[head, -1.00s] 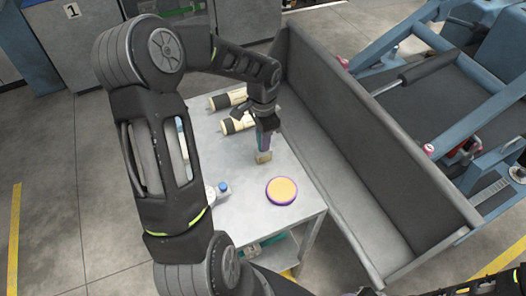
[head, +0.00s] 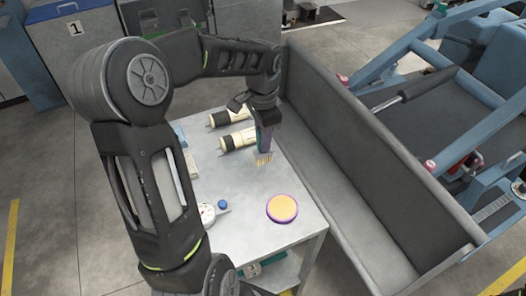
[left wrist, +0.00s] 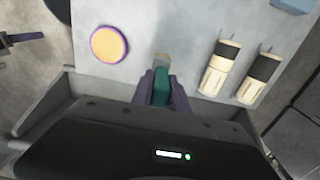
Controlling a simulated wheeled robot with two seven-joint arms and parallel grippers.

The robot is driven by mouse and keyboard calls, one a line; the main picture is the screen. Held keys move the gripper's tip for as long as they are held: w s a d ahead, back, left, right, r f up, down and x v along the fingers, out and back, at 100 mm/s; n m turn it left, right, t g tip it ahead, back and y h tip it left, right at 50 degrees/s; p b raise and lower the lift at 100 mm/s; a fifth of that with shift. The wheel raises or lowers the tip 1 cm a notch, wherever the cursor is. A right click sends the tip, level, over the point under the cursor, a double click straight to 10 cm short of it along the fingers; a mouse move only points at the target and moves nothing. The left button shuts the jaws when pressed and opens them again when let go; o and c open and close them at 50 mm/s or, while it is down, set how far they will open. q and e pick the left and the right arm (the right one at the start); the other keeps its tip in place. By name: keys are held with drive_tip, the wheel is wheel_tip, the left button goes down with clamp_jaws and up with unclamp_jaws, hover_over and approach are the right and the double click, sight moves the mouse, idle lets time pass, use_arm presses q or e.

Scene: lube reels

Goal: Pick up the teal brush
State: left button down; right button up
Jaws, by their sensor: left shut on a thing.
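The teal brush (head: 264,141) is held bristles down over the grey table (head: 238,195). Its pale bristles point toward the tabletop; I cannot tell whether they touch it. My left gripper (head: 265,124) is shut on the brush handle. In the left wrist view the brush (left wrist: 161,88) shows teal between the two purple-grey fingers of the left gripper (left wrist: 161,90), with its tip beyond them over the table.
Two cream-and-black cylinders (head: 238,139) lie behind the brush. A yellow disc with a purple rim (head: 282,208) lies in front. A white item (head: 207,212) and a blue cap (head: 222,204) are near the left edge. A deep grey trough (head: 385,165) borders the table's right side.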

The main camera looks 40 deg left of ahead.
use_arm(q)
drive_tip(key=shift+r, duration=1.2)
use_arm(e)
drive_tip(key=shift+f, duration=0.15)
idle(1.0)
